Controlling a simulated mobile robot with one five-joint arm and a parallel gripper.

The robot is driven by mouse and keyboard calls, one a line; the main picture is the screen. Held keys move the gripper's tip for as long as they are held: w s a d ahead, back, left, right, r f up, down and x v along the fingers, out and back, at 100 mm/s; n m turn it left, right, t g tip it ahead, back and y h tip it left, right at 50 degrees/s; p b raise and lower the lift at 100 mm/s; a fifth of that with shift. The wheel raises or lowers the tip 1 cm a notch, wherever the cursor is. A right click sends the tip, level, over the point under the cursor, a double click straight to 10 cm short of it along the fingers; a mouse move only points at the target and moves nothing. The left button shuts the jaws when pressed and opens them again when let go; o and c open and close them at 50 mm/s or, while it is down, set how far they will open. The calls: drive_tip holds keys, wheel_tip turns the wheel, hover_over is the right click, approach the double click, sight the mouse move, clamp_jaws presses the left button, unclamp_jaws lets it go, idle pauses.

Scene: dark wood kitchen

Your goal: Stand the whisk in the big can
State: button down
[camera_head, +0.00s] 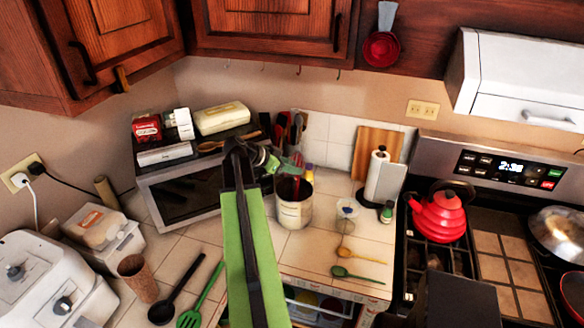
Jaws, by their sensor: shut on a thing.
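The big can (294,214) stands upright on the tiled counter, right of the toaster oven, with its open mouth facing up. My gripper (292,168) is above the can's mouth, at the end of my green arm. It is shut on a thin red piece (296,184), which I take to be part of the whisk. This piece points down at the can's opening. The whisk's lower part is not visible, and I cannot tell if it touches the can's bottom. The fingertips are small and partly hidden by the wrist.
A toaster oven (180,190) stands left of the can, with boxes on top. Dark and red utensils (283,130) stand behind. A small clear jar (346,213) and a paper towel roll (379,172) are to the right. Two spoons lie in front. A red kettle (440,216) sits on the stove.

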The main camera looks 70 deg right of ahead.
drive_tip(key=c, duration=0.9)
unclamp_jaws()
drive_tip(key=shift+o, duration=0.2)
drive_tip(key=p+v, duration=1)
drive_tip(key=v, duration=0.7)
drive_tip(key=shift+r, duration=0.2)
